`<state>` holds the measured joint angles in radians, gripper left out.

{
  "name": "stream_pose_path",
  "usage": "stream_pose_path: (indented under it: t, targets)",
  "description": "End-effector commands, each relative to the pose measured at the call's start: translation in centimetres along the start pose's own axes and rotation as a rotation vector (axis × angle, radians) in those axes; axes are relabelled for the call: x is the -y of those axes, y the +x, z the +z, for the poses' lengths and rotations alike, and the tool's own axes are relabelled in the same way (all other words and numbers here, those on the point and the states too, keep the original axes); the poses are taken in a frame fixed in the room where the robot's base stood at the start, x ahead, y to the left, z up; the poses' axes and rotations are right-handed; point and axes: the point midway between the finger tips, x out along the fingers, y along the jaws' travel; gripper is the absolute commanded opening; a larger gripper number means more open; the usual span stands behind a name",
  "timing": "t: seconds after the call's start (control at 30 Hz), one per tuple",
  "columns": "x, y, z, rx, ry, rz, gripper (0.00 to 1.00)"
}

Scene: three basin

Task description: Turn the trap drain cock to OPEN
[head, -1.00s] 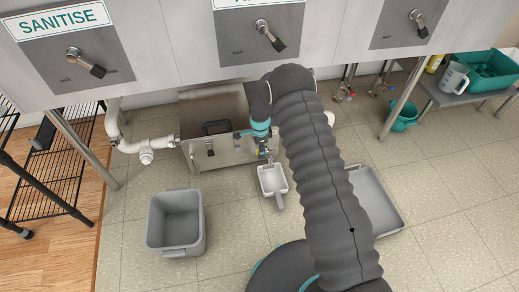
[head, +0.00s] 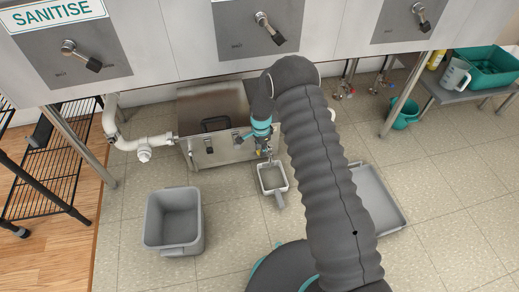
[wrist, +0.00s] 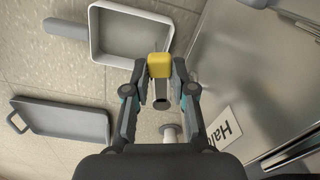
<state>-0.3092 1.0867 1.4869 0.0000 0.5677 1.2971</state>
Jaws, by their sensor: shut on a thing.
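The steel trap (head: 207,106) stands on the floor under the sink. My gripper (head: 261,146) is at the right end of its front face. In the wrist view my gripper (wrist: 160,68) is shut on the yellow handle (wrist: 160,62) of the drain cock. A short dark-ended spout (wrist: 161,101) shows between the fingers. The cock's body is mostly hidden by my gripper. A white-rimmed scoop (head: 284,189) with a grey handle rests below the cock, and it also shows in the wrist view (wrist: 96,45). I cannot read any OPEN mark.
A grey bin (head: 149,237) stands to the left of the scoop. A shallow grey tray (head: 397,207) lies to the right, behind my arm. White pipes (head: 143,143) run left of the trap. Sink legs (head: 402,100) and a wire rack (head: 45,170) stand at the sides.

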Motion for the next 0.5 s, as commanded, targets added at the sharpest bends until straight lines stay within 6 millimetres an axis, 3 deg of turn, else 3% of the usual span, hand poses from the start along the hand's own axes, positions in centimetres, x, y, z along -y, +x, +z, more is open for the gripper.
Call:
stream_pose_path:
  t: [0.5]
  targets:
    - [-2.3, 0.2, -0.5, 0.001, -0.490, 0.002, 0.00]
